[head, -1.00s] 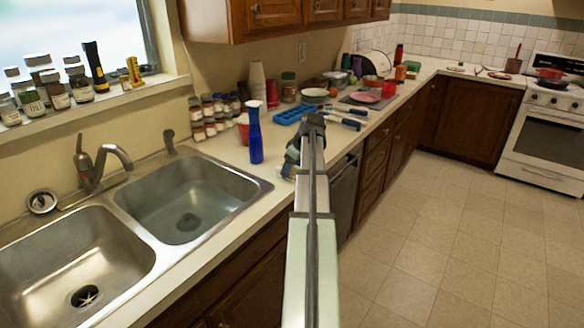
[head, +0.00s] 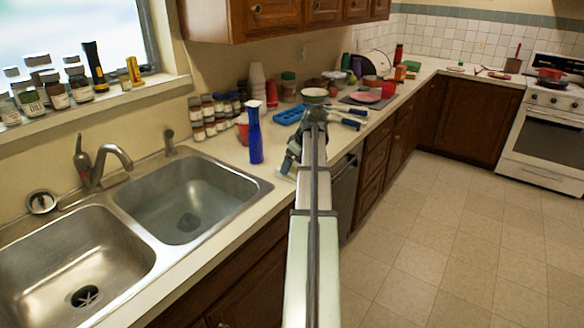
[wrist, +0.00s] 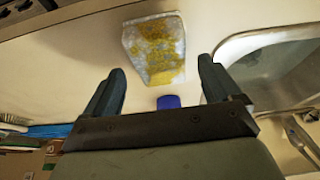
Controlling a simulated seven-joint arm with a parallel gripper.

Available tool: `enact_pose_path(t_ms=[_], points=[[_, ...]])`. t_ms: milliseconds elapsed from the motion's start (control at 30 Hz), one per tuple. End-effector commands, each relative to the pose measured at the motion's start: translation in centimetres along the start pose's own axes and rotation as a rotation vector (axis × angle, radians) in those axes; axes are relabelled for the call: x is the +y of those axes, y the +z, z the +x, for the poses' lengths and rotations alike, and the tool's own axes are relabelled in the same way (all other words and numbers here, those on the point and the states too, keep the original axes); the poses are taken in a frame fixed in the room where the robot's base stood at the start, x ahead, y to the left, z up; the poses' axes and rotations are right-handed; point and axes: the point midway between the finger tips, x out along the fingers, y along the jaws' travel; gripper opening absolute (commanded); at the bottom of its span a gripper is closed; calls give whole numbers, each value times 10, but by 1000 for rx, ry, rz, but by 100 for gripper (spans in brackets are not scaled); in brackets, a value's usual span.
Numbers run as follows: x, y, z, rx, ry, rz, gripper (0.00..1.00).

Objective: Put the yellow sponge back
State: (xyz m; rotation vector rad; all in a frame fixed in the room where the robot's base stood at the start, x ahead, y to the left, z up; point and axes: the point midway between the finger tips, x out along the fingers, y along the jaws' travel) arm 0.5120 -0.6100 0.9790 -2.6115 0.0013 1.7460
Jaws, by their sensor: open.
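The yellow sponge (wrist: 156,48) shows in the wrist view, a worn block with patchy yellow and pale grey faces. It lies on the pale counter just beyond my fingertips, roughly centred between them. My gripper (wrist: 161,66) is open, its two dark fingers apart with nothing held between them. In the head view my gripper (head: 288,168) is low over the counter's front edge, right of the blue bottle.
Spice jars (head: 209,118), a red cup (head: 243,128) and a blue tray (head: 290,115) stand behind.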

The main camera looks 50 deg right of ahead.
Motion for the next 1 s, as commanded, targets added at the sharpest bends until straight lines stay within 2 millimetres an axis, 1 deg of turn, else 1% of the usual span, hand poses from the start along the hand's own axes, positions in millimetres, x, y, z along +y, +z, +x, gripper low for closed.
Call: enact_pose_path(t_ms=[100,300,400,500,700,1000], points=[[0,0,-22,2,2,0,90],[0,0,-58,1,2,0,90],[1,0,-74,1,1,0,90],[1,0,-85,1,1,0,90],[0,0,-98,0,0,0,90],[0,0,-100,0,0,0,90]])
